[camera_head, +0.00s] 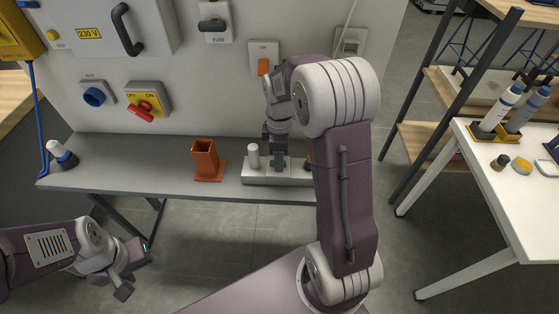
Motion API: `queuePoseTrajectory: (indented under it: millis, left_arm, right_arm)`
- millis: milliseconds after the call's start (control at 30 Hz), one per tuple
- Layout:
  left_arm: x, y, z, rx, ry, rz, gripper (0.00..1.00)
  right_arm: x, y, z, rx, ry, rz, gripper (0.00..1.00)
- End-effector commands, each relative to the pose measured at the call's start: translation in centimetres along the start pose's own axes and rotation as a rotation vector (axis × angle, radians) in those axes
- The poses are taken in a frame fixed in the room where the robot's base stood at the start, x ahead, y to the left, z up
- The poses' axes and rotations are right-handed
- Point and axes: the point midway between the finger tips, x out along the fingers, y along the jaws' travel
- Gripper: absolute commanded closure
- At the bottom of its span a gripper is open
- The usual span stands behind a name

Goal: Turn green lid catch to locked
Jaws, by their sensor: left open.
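A small green part (281,163), which looks like the lid catch, shows on top of a low light-grey block (262,178) on the grey shelf. My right gripper (276,158) points down right over the green part, touching it or very close. The gripper and wrist hide most of this part, so its turn position cannot be told. Whether the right fingers are shut on it cannot be made out. My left gripper (135,272) is open and empty, low at the left, in front of the shelf and well away from the block.
A white cylinder (253,156) stands on the block, left of my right gripper. An orange holder (205,161) stands on the shelf (130,170) further left. The wall panel (215,90) behind carries a red-and-yellow switch (147,101) and a blue knob (94,97). A white table (510,185) stands at right.

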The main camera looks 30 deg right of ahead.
Motion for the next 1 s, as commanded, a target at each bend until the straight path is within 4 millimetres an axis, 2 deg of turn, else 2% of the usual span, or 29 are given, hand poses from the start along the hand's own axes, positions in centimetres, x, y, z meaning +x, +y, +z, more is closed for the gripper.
queuePoseTrajectory:
  millis: [100,300,333,467,767,1000]
  left_arm:
    - [0.1,0.0,0.0,0.0,0.0,0.0,0.47]
    - [0.1,0.0,0.0,0.0,0.0,0.0,0.47]
    - [0.1,0.0,0.0,0.0,0.0,0.0,0.47]
    - [0.1,0.0,0.0,0.0,0.0,0.0,0.47]
    - [-0.1,0.0,0.0,0.0,0.0,0.0,0.47]
    - [-1.2,0.0,-0.1,0.0,0.0,0.0,0.47]
  right_arm:
    - [0.7,0.0,0.0,0.0,0.0,0.0,0.6]
    - [0.7,0.0,0.0,0.0,0.0,0.001,0.6]
    - [0.7,0.0,0.0,0.0,0.0,0.001,0.63]
    - [0.7,0.0,0.0,0.0,0.0,0.001,0.99]
    - [0.6,0.0,0.0,0.015,0.0,0.001,1.0]
    - [0.4,-0.1,0.0,0.123,0.0,-0.001,1.0]
